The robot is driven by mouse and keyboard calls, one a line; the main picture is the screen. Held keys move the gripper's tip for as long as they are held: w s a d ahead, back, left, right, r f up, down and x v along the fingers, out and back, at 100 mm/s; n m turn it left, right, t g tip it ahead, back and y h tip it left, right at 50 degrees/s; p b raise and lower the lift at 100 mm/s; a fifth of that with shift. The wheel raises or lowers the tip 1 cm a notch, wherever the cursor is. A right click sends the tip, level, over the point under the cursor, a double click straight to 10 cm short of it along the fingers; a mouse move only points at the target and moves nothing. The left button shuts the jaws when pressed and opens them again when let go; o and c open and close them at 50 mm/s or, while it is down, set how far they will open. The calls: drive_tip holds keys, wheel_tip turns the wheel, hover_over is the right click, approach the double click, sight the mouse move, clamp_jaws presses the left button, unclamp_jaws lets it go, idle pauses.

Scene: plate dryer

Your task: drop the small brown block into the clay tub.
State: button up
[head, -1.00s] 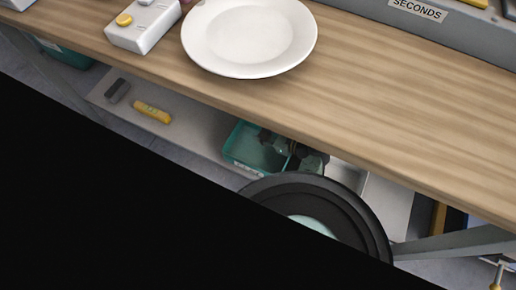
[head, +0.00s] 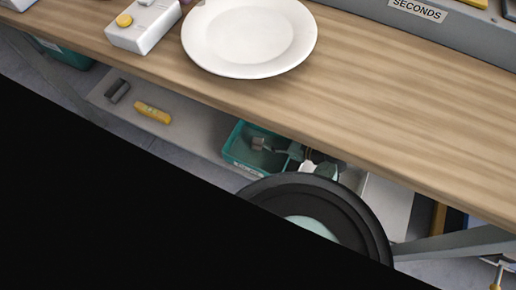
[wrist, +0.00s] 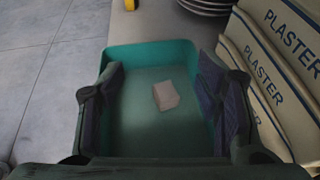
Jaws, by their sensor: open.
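The teal tub (head: 233,152) stands on the low shelf under the bench in the head view; the writing on its front is too small to read. In the wrist view the tub (wrist: 112,120) lies below and between my fingers. A small pale brown block (wrist: 166,96) shows between the open fingers against the tub's floor, apart from both fingers, and appears to lie inside the tub. My gripper (wrist: 158,78) is open over the tub. In the head view my gripper is partly hidden by the bench edge, and I cannot clearly tell the block there.
Plaster bags (wrist: 270,85) stand close on the right in the wrist view, with stacked plates (wrist: 205,5) beyond. A yellow item (head: 153,112) and a dark grey block (head: 118,91) lie on the shelf left of the tub. The wooden bench (head: 400,110) overhangs, with a white plate (head: 250,35) on it.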

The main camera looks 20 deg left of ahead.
drive_tip(key=v, duration=0.6)
idle(0.4)
